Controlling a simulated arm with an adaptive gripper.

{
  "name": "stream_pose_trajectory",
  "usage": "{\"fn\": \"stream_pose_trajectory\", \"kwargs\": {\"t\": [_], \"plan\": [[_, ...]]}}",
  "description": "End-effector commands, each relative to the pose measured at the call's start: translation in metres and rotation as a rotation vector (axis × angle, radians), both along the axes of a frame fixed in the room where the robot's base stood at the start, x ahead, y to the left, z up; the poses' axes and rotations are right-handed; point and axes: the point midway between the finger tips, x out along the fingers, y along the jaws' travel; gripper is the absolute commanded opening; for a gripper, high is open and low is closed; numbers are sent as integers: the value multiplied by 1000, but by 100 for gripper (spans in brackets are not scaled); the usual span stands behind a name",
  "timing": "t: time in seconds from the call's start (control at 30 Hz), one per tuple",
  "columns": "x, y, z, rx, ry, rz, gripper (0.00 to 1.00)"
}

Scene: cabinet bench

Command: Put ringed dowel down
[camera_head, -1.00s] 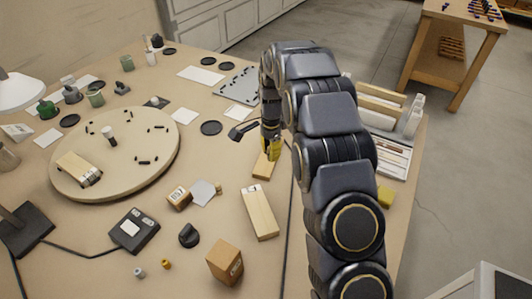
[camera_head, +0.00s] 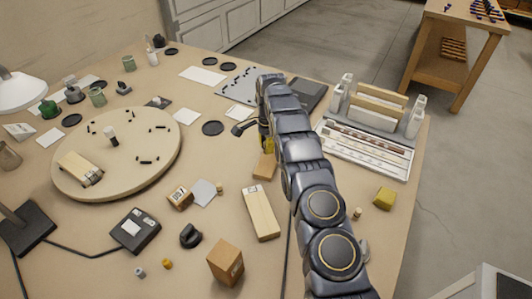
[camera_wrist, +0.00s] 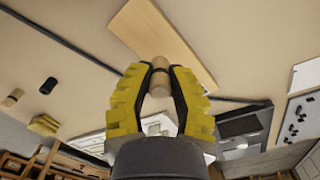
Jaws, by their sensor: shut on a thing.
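The ringed dowel (camera_wrist: 159,82) is a short light-wood cylinder with a dark band. In the wrist view it sits between the yellow fingers of my gripper (camera_wrist: 158,76), which is shut on it. A flat light-wood block (camera_wrist: 160,38) shows just beyond the dowel's end; I cannot tell whether they touch. In the head view my gripper (camera_head: 266,143) is low over the bench, beside a wood block (camera_head: 264,166). My arm and fingers hide the dowel there.
A longer wood block (camera_head: 261,212) lies nearer. A white tray with a rack (camera_head: 366,150) stands right of my arm. A yellow block (camera_head: 385,198) and a small wooden dowel (camera_head: 357,213) lie at the right. A round board (camera_head: 150,175) is at the left.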

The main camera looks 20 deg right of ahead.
Motion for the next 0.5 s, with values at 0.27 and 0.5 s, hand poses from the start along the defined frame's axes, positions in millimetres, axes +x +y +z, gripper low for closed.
{"fn": "stream_pose_trajectory", "kwargs": {"t": [0.27,0.5], "plan": [[5,-1,-7,0,-2,-1,4],[5,0,-39,1,4,0,4]]}}
